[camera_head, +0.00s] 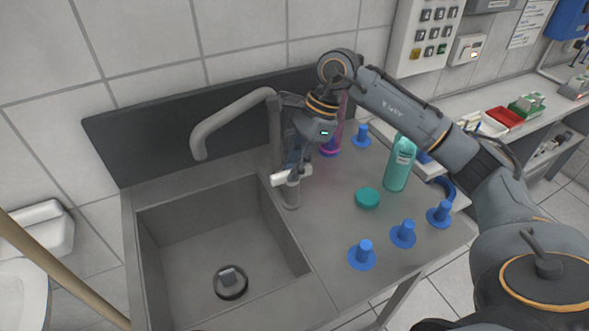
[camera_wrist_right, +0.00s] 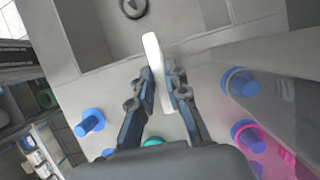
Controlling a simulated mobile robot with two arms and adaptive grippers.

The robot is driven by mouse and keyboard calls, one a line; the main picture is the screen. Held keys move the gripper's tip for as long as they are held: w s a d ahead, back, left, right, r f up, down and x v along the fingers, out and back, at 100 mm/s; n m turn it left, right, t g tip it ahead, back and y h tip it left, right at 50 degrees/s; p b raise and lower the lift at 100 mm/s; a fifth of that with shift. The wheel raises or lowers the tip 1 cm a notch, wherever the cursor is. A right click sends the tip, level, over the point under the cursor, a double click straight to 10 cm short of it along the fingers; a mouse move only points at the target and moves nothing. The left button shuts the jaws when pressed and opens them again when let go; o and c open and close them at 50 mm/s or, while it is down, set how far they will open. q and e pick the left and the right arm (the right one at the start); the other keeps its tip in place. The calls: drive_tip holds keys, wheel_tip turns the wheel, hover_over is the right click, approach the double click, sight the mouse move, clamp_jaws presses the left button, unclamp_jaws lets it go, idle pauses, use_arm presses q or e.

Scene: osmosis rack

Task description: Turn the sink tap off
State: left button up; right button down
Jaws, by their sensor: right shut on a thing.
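The grey sink tap has a curved spout (camera_head: 232,115) arching over the basin (camera_head: 160,225). Its white lever (camera_head: 284,178) sits on a short grey post (camera_head: 291,195) at the basin's right edge. I see no water stream under the spout. My right gripper (camera_head: 294,168) reaches down from above and is shut on the lever. In the right wrist view the white lever (camera_wrist_right: 151,50) lies between the two fingers of the right gripper (camera_wrist_right: 160,76), its far end sticking out toward the basin. My left gripper is not in view.
Several blue pegs (camera_head: 403,234) stand on the right worktop, with a teal bottle (camera_head: 398,170) and a teal round cap (camera_head: 368,198). A pink tube-like item (camera_head: 340,125) stands close behind my right gripper. A dark drain piece (camera_head: 231,282) lies in the basin.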

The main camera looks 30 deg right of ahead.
drive_tip(key=shift+f+n, duration=0.15)
drive_tip(key=shift+n, duration=0.15)
drive_tip(key=c, duration=1.3)
unclamp_jaws()
drive_tip(key=v, duration=1.2)
drive_tip(key=shift+w, duration=0.15)
